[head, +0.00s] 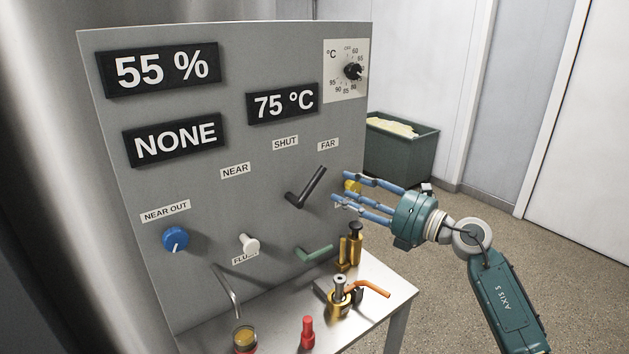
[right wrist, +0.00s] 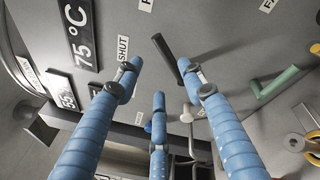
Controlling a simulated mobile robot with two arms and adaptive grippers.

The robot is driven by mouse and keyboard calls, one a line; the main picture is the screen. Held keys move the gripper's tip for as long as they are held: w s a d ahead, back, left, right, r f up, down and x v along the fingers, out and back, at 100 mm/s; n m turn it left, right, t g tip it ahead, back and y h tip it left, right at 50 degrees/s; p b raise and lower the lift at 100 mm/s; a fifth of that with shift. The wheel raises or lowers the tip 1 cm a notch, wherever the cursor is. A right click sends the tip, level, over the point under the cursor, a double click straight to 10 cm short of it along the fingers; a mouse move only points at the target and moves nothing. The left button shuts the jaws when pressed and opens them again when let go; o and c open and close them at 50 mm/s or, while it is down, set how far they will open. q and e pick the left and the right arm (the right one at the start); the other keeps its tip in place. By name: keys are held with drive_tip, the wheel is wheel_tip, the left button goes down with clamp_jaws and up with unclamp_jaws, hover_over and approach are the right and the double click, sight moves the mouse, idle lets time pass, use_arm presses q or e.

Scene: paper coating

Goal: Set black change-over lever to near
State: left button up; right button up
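The black change-over lever (head: 309,184) sits on the grey panel, its handle slanting up and right toward the FAR label (head: 328,144). The SHUT label (head: 285,142) and NEAR label (head: 235,170) are to its left. My right gripper (head: 342,190) is just right of the lever, its blue fingers spread and empty, pointing left. In the right wrist view the lever (right wrist: 165,53) lies beyond the fingertips (right wrist: 159,75), roughly between the two outer fingers; I cannot tell whether they touch it. My left gripper is out of view.
The panel also carries a blue knob (head: 175,239), a white knob (head: 249,244) and a green lever (head: 314,253). A yellow part is partly hidden behind my fingers. Brass fittings (head: 350,250) and a red item (head: 307,332) stand on the shelf below. A green bin (head: 400,155) stands behind.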

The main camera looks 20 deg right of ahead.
sight(317, 181)
drive_tip(key=p+x, duration=0.1)
drive_tip(key=x, duration=0.2)
drive_tip(key=p+x, duration=0.1)
drive_tip(key=x, duration=0.6)
drive_tip(key=shift+w+f+p, duration=0.1)
drive_tip(key=shift+f+p, duration=0.15)
drive_tip(key=shift+p, duration=0.15)
drive_tip(key=shift+w+a+f, duration=0.15)
drive_tip(key=shift+w, duration=0.1)
drive_tip(key=shift+c, duration=0.5)
clamp_jaws()
